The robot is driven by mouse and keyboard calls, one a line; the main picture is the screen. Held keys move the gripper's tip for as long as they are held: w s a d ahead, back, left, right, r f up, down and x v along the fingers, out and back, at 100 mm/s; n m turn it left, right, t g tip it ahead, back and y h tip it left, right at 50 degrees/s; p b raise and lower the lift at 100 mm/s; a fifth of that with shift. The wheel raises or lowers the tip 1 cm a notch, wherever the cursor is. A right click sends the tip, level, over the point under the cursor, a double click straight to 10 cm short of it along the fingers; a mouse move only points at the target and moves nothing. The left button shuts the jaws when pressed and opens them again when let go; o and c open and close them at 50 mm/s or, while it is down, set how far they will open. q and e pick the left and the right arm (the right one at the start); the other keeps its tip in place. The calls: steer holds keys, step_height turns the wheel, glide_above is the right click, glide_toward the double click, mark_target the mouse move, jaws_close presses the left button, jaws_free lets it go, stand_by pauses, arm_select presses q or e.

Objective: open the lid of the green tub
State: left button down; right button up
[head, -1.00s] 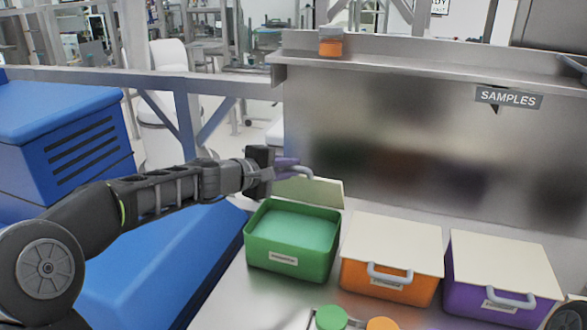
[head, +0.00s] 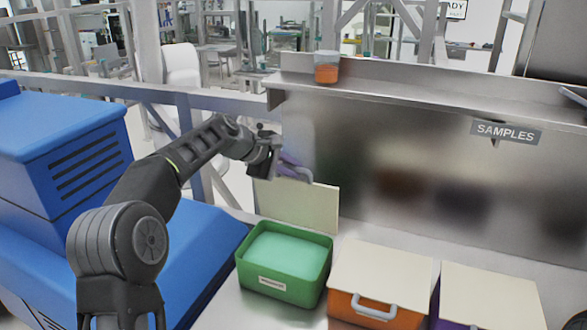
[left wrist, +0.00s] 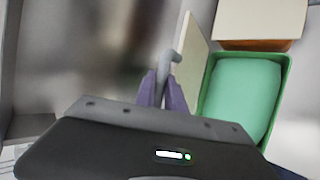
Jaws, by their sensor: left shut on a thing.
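The green tub (head: 267,284) stands on the steel bench with its cream lid (head: 310,208) swung up to about upright at the back edge. Pale green contents fill the tub. My left gripper (head: 292,170) is at the top of the lid, shut on the lid's grey handle (head: 300,173). In the left wrist view, the purple fingers (left wrist: 163,88) close on the handle (left wrist: 170,66), with the raised lid (left wrist: 188,60) and open tub (left wrist: 205,92) to the right. My right gripper is not in view.
An orange tub (head: 345,308) and a purple tub (head: 433,308), both with lids shut, stand to the right of the green one. A steel back panel (head: 400,165) with a shelf rises behind. A small orange-filled container (head: 326,72) sits on the shelf. Blue equipment (head: 70,150) is at left.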

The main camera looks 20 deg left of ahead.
arm_select(q)
steer(key=shift+s+d+f, duration=0.1)
steer(key=shift+f, duration=0.3)
steer(key=c, duration=1.4)
jaws_free()
steer(key=shift+s, duration=0.1)
steer(key=b+v, duration=0.2)
steer(key=v, duration=0.6)
steer(key=shift+w+r, duration=0.2)
steer(key=shift+r, duration=0.15)
